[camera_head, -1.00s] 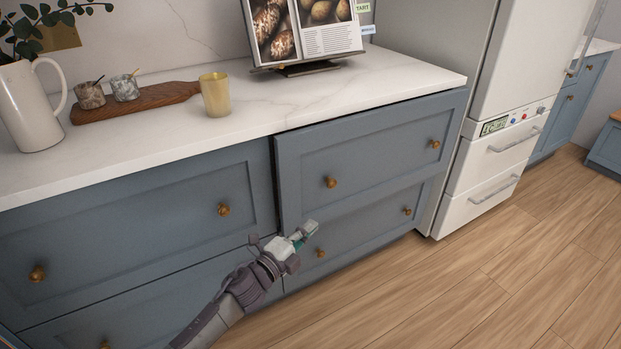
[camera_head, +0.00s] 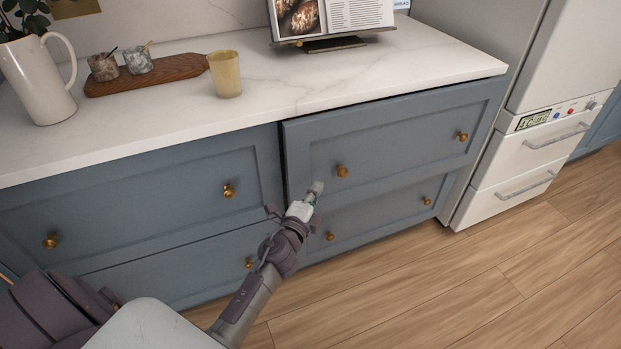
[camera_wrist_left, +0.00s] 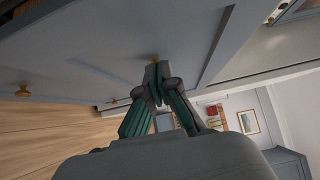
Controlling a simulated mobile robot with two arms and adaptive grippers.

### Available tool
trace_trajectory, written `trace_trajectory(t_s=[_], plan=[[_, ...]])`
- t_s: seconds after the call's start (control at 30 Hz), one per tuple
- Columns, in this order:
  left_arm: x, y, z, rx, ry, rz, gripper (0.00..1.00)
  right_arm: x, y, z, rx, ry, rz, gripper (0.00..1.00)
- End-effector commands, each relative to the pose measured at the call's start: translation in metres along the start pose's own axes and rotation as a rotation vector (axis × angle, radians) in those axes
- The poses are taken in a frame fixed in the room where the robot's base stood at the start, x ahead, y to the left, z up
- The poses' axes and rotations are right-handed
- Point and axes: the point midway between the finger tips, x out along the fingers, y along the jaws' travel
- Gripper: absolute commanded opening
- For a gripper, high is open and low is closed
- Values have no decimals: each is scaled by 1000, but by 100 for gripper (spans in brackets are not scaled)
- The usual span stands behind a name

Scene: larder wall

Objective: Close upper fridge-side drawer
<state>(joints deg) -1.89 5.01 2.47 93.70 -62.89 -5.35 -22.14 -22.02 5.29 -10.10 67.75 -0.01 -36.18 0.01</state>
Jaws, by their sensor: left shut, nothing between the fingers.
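The upper fridge-side drawer (camera_head: 400,136) is blue with two brass knobs. Its front stands slightly proud of the neighbouring cabinet front, with a dark gap along its left edge. My left gripper (camera_head: 316,190) is shut and empty, in front of the lower left part of this drawer, below and left of its left knob (camera_head: 342,171). In the left wrist view the closed fingers (camera_wrist_left: 155,68) point at a blue front, with a brass knob just beyond the tips. I cannot tell whether they touch it. My right gripper is not in view.
The lower drawer (camera_head: 385,215) sits beneath. The white worktop (camera_head: 400,72) above carries a yellow cup (camera_head: 225,76), a wooden board (camera_head: 180,72), a white jug (camera_head: 45,90) and a book stand (camera_head: 335,44). The fridge (camera_head: 530,150) stands at right. The wooden floor (camera_head: 480,270) in front is clear.

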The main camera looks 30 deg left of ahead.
Motion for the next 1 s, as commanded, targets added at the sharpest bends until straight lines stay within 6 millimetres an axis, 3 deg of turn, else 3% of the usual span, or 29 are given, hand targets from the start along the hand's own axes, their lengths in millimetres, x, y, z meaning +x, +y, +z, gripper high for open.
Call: trace_trajectory(t_s=[0.03, 0.23, 0.8, 1.0], plan=[[10, -1, 2, 2, -1, -1, 0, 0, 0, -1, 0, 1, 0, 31], [28, 0, 23, 2, 0, 0, 0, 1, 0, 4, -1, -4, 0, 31], [39, 0, 35, 1, 1, -1, 0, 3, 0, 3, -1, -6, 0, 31], [64, 0, 61, 4, -3, -3, 0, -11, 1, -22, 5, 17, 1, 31]])
